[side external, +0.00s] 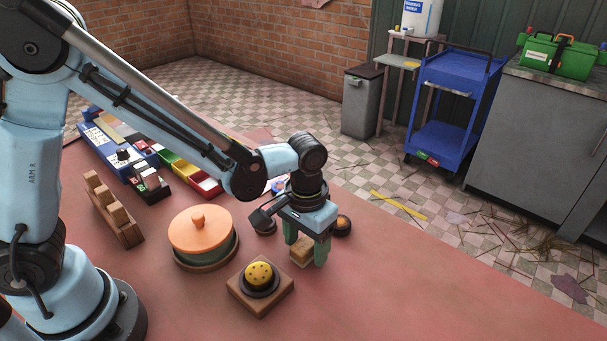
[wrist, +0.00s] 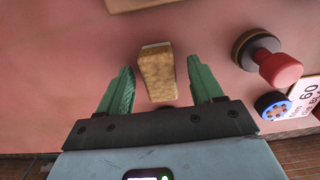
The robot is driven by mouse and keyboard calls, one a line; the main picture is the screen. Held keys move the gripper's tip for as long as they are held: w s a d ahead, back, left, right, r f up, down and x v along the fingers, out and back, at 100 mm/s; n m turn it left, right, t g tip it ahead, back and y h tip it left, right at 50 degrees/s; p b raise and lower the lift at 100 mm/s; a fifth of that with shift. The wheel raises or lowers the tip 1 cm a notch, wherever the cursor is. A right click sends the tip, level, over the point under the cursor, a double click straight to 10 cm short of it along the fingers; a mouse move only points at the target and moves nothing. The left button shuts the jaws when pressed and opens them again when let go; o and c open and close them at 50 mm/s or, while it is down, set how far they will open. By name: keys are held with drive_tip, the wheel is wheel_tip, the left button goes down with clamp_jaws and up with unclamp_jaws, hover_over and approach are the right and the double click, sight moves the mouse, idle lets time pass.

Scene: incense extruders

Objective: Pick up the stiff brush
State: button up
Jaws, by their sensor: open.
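A small tan block-shaped object (wrist: 157,76) with a pale strip along its far edge, which looks like the stiff brush, lies on the reddish table. My gripper (wrist: 160,68) is open, with its two green fingers on either side of it. In the wrist view, gaps show between the block and both fingers. In the side external view, the brush (side external: 301,253) is partly hidden by the fingers of my gripper (side external: 306,251), which points down at it.
A dark knob with a red end (wrist: 273,62) and a blue dotted disc (wrist: 272,106) lie to the right in the wrist view. The table's front right is clear.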

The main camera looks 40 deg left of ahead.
sight(306, 246)
drive_tip(key=shift+f, duration=0.1)
drive_tip(key=c, duration=1.2)
drive_tip(key=shift+o, duration=0.2)
drive_tip(key=shift+r, duration=0.5)
drive_tip(key=r, duration=0.3)
drive_tip(key=shift+s+d+r, duration=0.2)
drive_tip(key=shift+s+r, duration=0.05)
drive_tip(key=shift+r, duration=0.05)
drive_tip(key=s+d+r, duration=0.6)
drive_tip(key=s, duration=0.2)
drive_tip(key=shift+s+d+r, duration=0.2)
drive_tip(key=shift+s+d, duration=0.15)
